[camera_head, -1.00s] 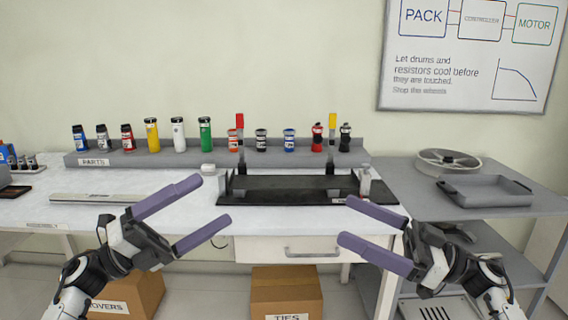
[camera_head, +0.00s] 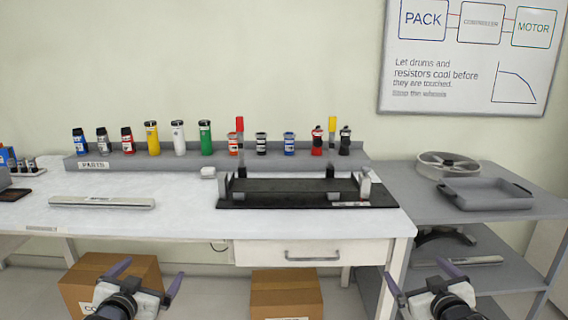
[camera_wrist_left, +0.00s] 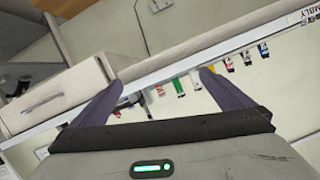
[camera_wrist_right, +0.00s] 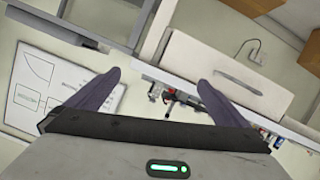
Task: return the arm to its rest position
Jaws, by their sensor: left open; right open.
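My left gripper (camera_head: 146,276) is low at the bottom left of the head view, below and in front of the table edge, open and empty. Its two purple fingers also show spread apart in the left wrist view (camera_wrist_left: 155,95). My right gripper (camera_head: 418,284) is low at the bottom right of the head view, open and empty. Its spread fingers also show in the right wrist view (camera_wrist_right: 165,90). Neither gripper touches anything. Most of both arms is out of the head view.
The white table (camera_head: 180,222) holds a black chassis rig (camera_head: 290,200), a grey bar (camera_head: 102,202) and a parts shelf (camera_head: 120,160) with several bottles. A drawer (camera_head: 300,252) hangs below. Boxes (camera_head: 288,290) stand underneath. A grey side shelf (camera_head: 415,190) carries a tray (camera_head: 485,194).

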